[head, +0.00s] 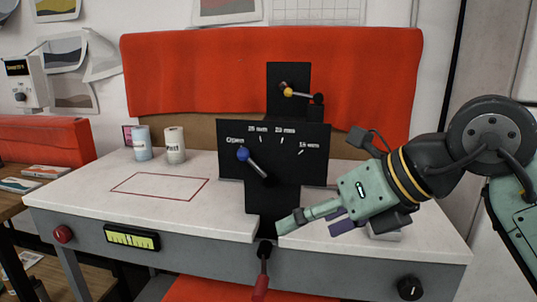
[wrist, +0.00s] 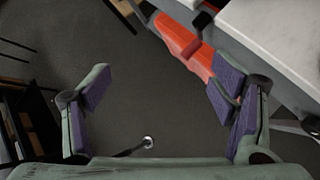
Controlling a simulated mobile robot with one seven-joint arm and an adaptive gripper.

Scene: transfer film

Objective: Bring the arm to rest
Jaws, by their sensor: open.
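My gripper (head: 312,218) is at the right of the head view, over the front part of the white table near the black machine. Its fingers point left and it holds nothing that I can see. In the wrist view my gripper (wrist: 167,92) has its two purple-padded fingers wide apart, with grey floor between and beyond them. My arm reaches in from the right edge of the head view.
The black machine (head: 285,150) has a blue-knobbed lever (head: 243,154) and a yellow-knobbed lever (head: 288,92). A red-handled lever (head: 262,270) hangs at the white table's (head: 80,190) front. Two rolls (head: 174,145) stand back left, behind a bare red-outlined rectangle (head: 160,187).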

